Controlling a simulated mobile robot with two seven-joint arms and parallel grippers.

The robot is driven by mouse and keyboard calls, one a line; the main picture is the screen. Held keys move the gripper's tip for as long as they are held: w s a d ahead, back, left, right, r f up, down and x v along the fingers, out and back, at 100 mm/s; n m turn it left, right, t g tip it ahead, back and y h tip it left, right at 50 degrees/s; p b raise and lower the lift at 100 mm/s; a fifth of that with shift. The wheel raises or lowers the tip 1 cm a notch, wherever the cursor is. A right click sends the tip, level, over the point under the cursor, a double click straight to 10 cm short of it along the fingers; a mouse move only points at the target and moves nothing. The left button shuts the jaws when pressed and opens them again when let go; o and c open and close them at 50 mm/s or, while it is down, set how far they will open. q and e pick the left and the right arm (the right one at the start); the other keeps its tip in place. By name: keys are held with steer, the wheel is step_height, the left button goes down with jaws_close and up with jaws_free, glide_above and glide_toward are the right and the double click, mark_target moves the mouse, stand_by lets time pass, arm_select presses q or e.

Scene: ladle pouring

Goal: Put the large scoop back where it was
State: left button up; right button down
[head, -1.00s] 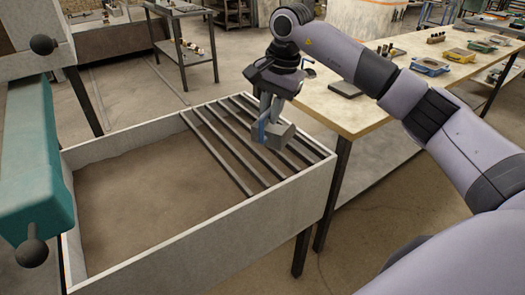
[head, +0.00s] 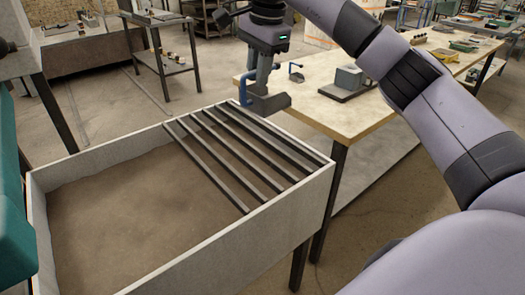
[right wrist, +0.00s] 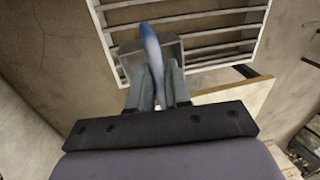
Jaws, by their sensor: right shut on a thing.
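My right gripper (head: 258,82) is shut on the blue handle of a grey, box-like scoop (head: 270,103) and holds it in the air above the far end of the slatted rack (head: 238,140). In the right wrist view the blue handle (right wrist: 151,45) stands between the two fingers, with the grey scoop body (right wrist: 128,55) behind it and the slats beyond. My left gripper is out of view.
The slats cross one end of a light-walled box (head: 225,235) with a brown bed inside. A grey block (head: 349,78) sits on a dark board (head: 345,92) on the table. A teal object (head: 14,225) stands at the left edge. The table's near corner is bare.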

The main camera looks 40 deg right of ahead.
step_height(320, 180, down, 17)
steer(key=shift+b, duration=0.45)
steer(key=shift+f, duration=0.15)
steer(key=c, duration=1.1)
jaws_free()
